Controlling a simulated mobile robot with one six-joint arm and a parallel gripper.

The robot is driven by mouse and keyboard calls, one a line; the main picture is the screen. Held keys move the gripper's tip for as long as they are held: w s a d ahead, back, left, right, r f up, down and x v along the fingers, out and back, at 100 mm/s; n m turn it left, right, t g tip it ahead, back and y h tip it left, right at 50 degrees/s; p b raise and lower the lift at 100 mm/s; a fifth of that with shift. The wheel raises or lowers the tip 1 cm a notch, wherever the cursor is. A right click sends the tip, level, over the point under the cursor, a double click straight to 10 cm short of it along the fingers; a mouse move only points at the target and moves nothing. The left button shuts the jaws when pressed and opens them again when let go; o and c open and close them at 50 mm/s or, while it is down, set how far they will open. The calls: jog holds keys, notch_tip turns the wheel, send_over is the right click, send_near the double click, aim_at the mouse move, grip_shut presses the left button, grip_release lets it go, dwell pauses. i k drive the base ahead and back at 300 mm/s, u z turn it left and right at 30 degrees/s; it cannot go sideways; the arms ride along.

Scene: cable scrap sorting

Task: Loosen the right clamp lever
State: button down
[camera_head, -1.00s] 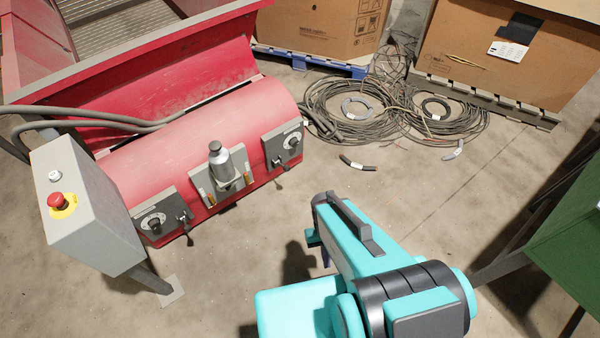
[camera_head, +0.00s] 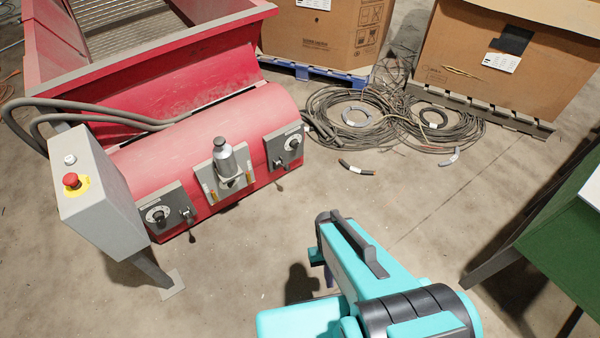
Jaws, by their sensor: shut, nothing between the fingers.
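The red machine (camera_head: 135,160) has a rounded front cover with two grey clamp plates. The right clamp plate (camera_head: 284,145) carries a round dial (camera_head: 294,144). The right clamp lever (camera_head: 278,164) is small and dark, beside the dial at its lower left, with a dark end hanging below the plate. The left clamp lever (camera_head: 187,215) sits right of its own dial (camera_head: 157,215). My teal and black arm is at the bottom centre right, apart from the machine, with bare floor between. My gripper's fingers are hidden behind the arm.
A grey control box (camera_head: 103,212) with a red button stands at left. A silver bottle-like part (camera_head: 223,157) sits between the clamps. Cable coils (camera_head: 335,112) and cardboard boxes (camera_head: 497,65) are at the back. A green table (camera_head: 562,225) is at right.

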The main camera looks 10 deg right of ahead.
aim_at(287, 168)
jog(key=k, duration=0.3)
jog(key=u, duration=0.25)
jog(key=i, duration=0.85)
jog(key=u, duration=0.7)
